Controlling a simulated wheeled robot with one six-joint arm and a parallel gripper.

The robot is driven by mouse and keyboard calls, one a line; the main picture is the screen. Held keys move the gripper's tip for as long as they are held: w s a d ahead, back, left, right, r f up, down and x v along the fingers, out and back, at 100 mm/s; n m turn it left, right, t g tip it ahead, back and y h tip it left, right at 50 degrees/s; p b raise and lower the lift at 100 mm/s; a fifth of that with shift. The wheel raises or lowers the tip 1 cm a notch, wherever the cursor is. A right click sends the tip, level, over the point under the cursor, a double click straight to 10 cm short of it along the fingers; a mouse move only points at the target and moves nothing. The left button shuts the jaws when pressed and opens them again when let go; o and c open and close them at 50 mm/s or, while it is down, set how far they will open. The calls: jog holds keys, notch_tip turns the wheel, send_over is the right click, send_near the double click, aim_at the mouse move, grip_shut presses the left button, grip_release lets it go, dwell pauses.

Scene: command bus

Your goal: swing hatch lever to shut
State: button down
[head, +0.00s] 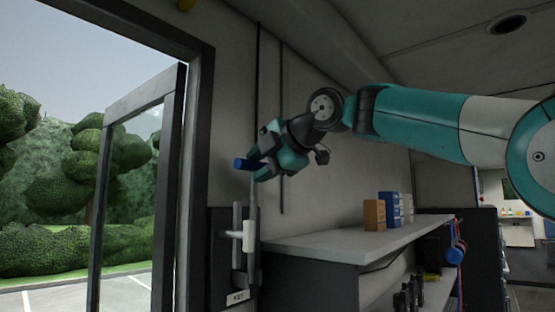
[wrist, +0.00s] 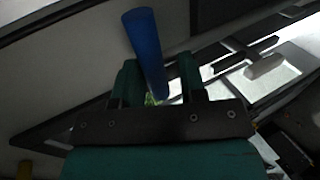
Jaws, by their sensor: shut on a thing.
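My gripper (head: 262,165) is shut on a blue cylindrical handle (head: 240,164), high by the wall, right of the door frame. In the wrist view the blue handle (wrist: 145,50) lies between the two fingers of my gripper (wrist: 158,85) and sticks out past them. A thin pale rod (head: 252,203) runs below the gripper towards a white sleeve (head: 249,236) on a dark wall panel. I cannot tell whether the rod joins the blue handle. The fingers hide the handle's inner end, and I cannot tell which part is the hatch.
A dark-framed glass door (head: 172,190) stands ajar at the left, with hedges and paving outside. A grey shelf (head: 340,238) juts out at the right below my arm, bearing orange (head: 374,214) and blue boxes (head: 391,209). The wall above the shelf is clear.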

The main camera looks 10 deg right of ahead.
jog(key=shift+w+a+p, duration=0.4)
jog(key=shift+w+a, duration=0.1)
jog(key=shift+w, duration=0.05)
jog(key=shift+w+a+r+g+h+p, duration=0.15)
jog(key=shift+w+g+h+p, duration=0.25)
jog(key=shift+p, duration=0.35)
